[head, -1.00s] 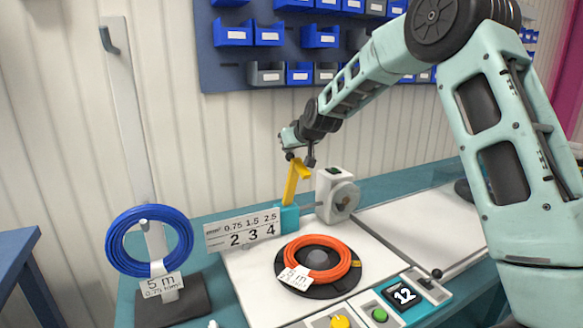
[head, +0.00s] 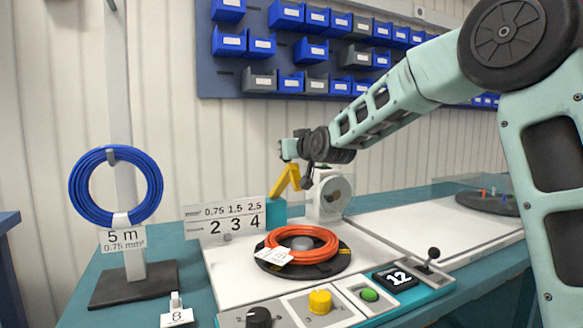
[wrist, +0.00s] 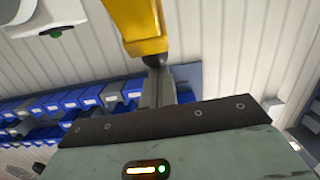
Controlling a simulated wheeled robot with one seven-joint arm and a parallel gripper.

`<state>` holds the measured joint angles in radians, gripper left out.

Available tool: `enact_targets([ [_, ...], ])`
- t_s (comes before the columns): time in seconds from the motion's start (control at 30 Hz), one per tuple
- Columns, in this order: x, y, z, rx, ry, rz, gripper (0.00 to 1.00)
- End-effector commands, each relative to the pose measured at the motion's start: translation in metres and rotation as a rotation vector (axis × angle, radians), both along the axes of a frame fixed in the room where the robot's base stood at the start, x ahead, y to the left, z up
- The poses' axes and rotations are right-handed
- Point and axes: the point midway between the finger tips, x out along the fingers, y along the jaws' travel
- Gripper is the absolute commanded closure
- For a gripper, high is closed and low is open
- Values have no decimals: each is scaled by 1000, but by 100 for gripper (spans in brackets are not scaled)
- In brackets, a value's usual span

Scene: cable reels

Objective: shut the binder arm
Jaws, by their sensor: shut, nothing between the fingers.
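The yellow binder arm (head: 284,182) rises from a teal block (head: 276,212) behind the orange coil (head: 302,243). It leans up and to the right, with a bent end, and stands raised above the coil. In the wrist view the yellow arm (wrist: 140,22) fills the top middle. My gripper (head: 305,174) is at the arm's upper end in the head view. In the wrist view its shut fingers (wrist: 157,82) reach up to the yellow end and seem to touch it, with nothing held between them. The exact contact is hard to see.
A white-grey machine unit (head: 330,196) stands close right of the arm. A size sign (head: 225,219) stands left. A blue coil (head: 116,187) hangs on a stand at far left. The white board at right is largely clear.

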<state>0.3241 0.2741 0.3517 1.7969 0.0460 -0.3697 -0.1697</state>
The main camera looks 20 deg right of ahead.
Motion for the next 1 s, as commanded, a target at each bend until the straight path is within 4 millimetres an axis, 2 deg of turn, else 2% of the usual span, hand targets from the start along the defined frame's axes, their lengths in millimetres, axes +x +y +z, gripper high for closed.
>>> enact_targets([
  [0.03, -4, 1, -16, -2, -24, 0, 100],
  [0.8, -50, 6, -68, -1, -397, 0, 100],
  [1.0, -57, 6, -78, -3, -400, 0, 100],
])
